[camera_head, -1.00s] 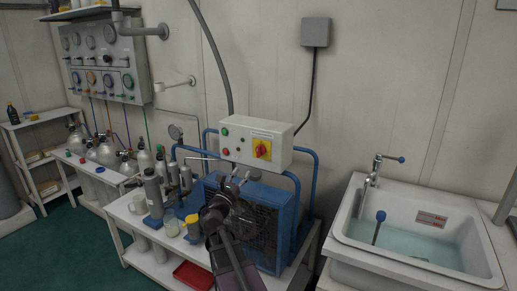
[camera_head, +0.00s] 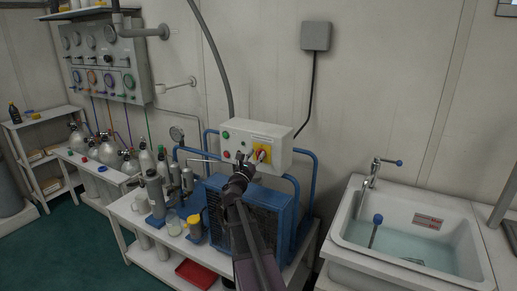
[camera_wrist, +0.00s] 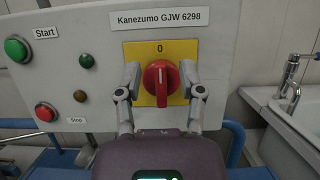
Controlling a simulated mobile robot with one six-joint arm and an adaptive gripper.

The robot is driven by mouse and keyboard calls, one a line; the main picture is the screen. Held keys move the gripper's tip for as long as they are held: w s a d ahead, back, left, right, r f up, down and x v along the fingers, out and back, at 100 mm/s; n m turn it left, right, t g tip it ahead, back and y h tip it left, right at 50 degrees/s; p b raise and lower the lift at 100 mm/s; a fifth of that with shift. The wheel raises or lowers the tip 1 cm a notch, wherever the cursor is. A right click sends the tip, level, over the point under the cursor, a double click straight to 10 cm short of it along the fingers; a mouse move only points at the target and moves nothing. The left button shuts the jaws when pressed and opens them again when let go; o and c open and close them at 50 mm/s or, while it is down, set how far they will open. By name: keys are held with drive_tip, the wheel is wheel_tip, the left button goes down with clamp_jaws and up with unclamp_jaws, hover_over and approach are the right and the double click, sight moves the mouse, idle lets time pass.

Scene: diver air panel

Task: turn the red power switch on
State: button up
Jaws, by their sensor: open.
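The red power switch (camera_wrist: 160,83) is a round rotary knob on a yellow plate (camera_wrist: 182,50) marked 0 at its top. Its raised grip bar stands upright, in line with the 0. My gripper (camera_wrist: 162,82) is open, with one finger on each side of the knob. Whether the fingertips touch the knob I cannot tell. In the head view the yellow plate (camera_head: 263,147) shows on the white control box, and my gripper (camera_head: 250,158) is in front of it, partly hiding the switch.
Left of the switch on the control box (camera_head: 245,131) are a green Start button (camera_wrist: 17,48), a red Stop button (camera_wrist: 45,111) and two small lamps. Blue tubing (camera_head: 310,165) and the blue compressor (camera_head: 215,200) stand around and below. A sink (camera_head: 420,240) is at the right.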

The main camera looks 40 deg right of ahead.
drive_tip(key=shift+x, duration=1.05)
clamp_jaws()
